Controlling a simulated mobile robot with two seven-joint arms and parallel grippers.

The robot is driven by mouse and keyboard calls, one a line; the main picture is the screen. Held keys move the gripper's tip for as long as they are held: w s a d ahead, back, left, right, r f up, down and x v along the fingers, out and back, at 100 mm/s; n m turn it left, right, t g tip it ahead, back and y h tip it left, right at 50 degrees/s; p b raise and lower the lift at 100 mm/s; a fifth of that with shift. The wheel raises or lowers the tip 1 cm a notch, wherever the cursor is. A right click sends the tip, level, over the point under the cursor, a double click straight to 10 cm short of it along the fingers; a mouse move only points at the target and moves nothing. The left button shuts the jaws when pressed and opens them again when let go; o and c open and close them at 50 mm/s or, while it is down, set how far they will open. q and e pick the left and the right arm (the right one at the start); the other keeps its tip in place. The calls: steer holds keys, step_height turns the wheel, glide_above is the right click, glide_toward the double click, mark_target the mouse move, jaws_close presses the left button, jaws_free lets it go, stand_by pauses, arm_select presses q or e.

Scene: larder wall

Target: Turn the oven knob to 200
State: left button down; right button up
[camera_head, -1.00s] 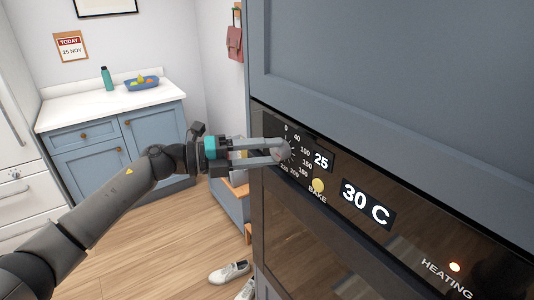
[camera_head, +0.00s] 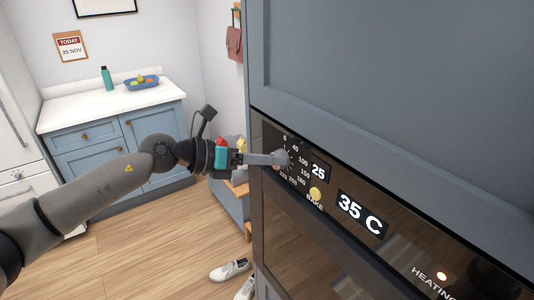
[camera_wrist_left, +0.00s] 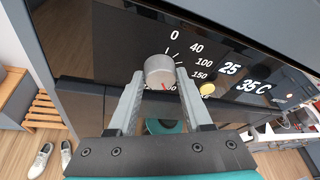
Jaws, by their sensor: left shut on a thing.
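The oven's round grey knob (camera_head: 282,157) sits on the black control panel, ringed by printed numbers from 0 upward. In the left wrist view the knob (camera_wrist_left: 159,70) shows a short red mark on its lower part; which number it points at I cannot tell, as the lower numbers are partly hidden. My left gripper (camera_head: 270,159) is shut on the knob, with one finger on each side of it in the wrist view. The set display (camera_head: 318,171) beside the dial reads 25. The larger display (camera_head: 362,214) reads 35 C. My right gripper is not in view.
A yellow BAKE button (camera_head: 316,193) is just below right of the dial, close to my fingers. A lit HEATING lamp (camera_head: 441,276) is lower right. A blue cabinet door (camera_head: 400,80) is above the panel. White shoes (camera_head: 229,269) lie on the floor.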

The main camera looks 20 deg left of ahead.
arm_select(q)
steer(key=shift+m+t+y+p, duration=0.3)
steer(key=shift+m+p, duration=0.05)
steer(key=shift+m, duration=0.15)
steer(key=shift+d, duration=0.1)
steer(key=shift+c, duration=1.6)
jaws_free()
